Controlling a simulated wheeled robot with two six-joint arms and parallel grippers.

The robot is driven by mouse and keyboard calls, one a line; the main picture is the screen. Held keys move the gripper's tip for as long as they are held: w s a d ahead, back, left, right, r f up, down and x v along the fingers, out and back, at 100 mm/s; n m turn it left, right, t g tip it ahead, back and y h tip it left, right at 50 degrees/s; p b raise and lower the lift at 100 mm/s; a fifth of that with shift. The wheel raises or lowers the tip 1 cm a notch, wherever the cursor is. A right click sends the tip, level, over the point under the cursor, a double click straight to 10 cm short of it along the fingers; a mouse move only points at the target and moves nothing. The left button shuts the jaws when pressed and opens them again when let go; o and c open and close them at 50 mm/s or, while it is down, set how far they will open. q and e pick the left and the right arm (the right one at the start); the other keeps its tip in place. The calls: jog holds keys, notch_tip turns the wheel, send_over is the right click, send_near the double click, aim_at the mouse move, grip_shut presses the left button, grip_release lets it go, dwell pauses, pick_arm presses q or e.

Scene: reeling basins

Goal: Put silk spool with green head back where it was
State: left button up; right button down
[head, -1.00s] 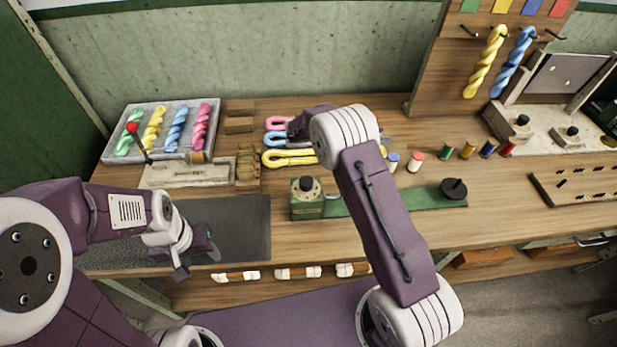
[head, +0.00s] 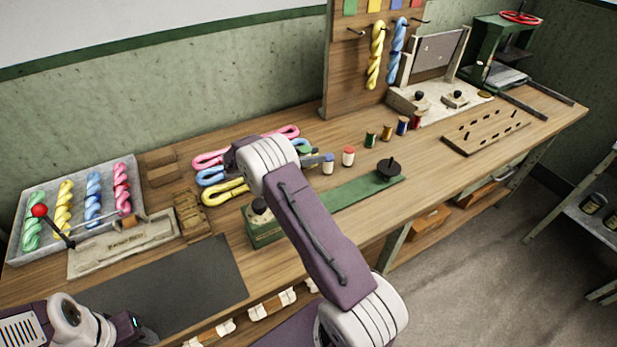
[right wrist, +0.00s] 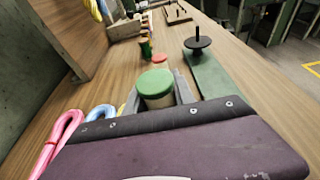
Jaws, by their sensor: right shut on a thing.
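The silk spool with the green head (right wrist: 155,84) has a white body and stands between the grey fingers of my right gripper (right wrist: 157,92) in the right wrist view. The gripper is shut on it. In the head view a bit of the green head (head: 304,150) shows past my right wrist, left of the blue-headed spool (head: 328,164) and the red-headed spool (head: 348,156). My arm hides the spool's base, so I cannot tell whether it touches the table. My left gripper (head: 138,328) is at the lower left by the dark mat; its fingers are unclear.
Pink, blue and yellow skeins (head: 226,192) lie left of my right wrist. A green board (head: 362,193) with a dark disc and peg (head: 389,168) lies in front. Several thread spools (head: 387,133) stand further right.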

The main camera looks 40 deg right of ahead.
aim_at(324, 169)
pick_arm(q)
jog(key=shift+d, duration=0.3)
pick_arm(e)
jog(key=f, duration=0.3)
jog(key=shift+d+f, duration=0.2)
jog(key=shift+d, duration=0.1)
notch_tip(324, 169, down, 3)
jog(key=shift+a+r, duration=0.1)
jog(key=shift+a, duration=0.05)
jog(key=shift+f, duration=0.4)
pick_arm(q)
jog(key=shift+f, duration=0.15)
jog(key=shift+a+f, duration=0.1)
pick_arm(e)
jog(key=shift+f, duration=0.1)
jog(key=c, duration=1.3)
grip_release()
jog(key=shift+c, duration=0.2)
